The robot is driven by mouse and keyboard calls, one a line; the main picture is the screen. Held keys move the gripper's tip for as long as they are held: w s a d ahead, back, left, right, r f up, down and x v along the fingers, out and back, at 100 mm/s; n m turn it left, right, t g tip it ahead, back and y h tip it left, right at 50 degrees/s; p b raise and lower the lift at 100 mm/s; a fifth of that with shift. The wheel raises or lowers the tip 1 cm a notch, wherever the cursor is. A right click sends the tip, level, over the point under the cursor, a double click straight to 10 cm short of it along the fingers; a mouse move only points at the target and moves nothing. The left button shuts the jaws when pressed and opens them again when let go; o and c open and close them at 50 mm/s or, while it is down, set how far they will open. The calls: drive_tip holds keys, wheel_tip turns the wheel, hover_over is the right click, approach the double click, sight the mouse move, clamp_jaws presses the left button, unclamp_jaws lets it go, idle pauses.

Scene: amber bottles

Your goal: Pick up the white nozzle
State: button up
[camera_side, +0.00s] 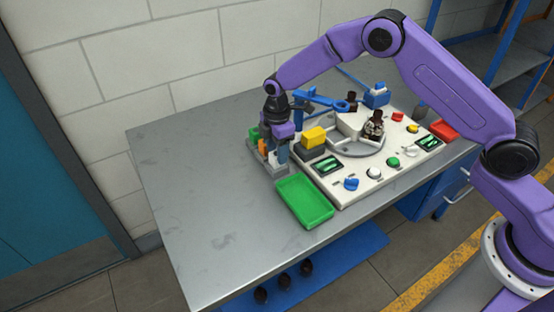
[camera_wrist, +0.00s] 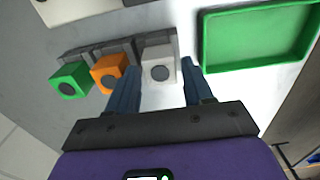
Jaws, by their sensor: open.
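The white nozzle (camera_wrist: 158,66) is a block with a dark round spot, at the right end of a row in a grey rack (camera_wrist: 98,50). An orange nozzle (camera_wrist: 109,72) and a green nozzle (camera_wrist: 70,80) sit to its left. My gripper (camera_wrist: 160,76) is open, with one blue finger on each side of the white nozzle in the wrist view. Whether the fingers touch it I cannot tell. In the side view my gripper (camera_side: 277,152) points down over the rack and largely hides the white nozzle.
A green tray (camera_side: 305,201) lies just in front of the rack; it also shows in the wrist view (camera_wrist: 258,67). The white machine panel (camera_side: 350,188) with buttons and a yellow block (camera_side: 314,137) stands right of my gripper. The table's left side is clear.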

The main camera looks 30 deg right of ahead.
drive_tip(key=shift+f, duration=1.3)
drive_tip(key=c, duration=0.7)
drive_tip(key=shift+r, duration=0.1)
